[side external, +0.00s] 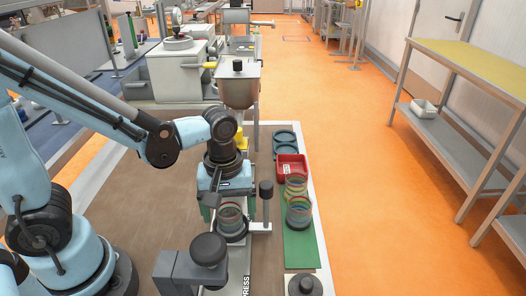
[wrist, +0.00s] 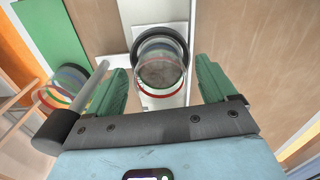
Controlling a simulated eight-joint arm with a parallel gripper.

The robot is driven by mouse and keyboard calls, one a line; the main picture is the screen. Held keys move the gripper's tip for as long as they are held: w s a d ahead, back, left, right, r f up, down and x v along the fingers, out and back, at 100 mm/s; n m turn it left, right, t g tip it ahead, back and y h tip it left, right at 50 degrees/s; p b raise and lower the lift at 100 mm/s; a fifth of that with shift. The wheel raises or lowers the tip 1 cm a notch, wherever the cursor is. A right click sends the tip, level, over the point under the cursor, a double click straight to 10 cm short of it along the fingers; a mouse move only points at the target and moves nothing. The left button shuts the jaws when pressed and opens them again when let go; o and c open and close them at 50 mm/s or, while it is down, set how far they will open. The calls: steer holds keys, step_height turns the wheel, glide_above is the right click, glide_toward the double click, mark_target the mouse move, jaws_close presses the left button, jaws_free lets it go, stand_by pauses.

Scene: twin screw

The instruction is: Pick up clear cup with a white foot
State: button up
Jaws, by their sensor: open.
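A clear cup (side external: 231,214) with thin coloured bands stands upright in front of my gripper in the side view. In the wrist view this cup (wrist: 160,72) has a red ring and sits between my two green fingers, with a dark ring around its far end. My gripper (wrist: 163,76) is open, with a gap on each side of the cup. In the side view my gripper (side external: 216,196) hangs low, pointing down beside it. I cannot make out a white foot on any.
A dark-knobbed lever (side external: 266,190) stands close to the right of my gripper. A black-knobbed grey fixture (side external: 208,250) stands in front. The brown tabletop to the left is clear.

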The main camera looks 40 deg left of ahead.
steer(key=shift+f, duration=0.75)
steer(key=shift+c, duration=0.3)
steer(key=c, duration=1)
steer(key=shift+r, duration=0.1)
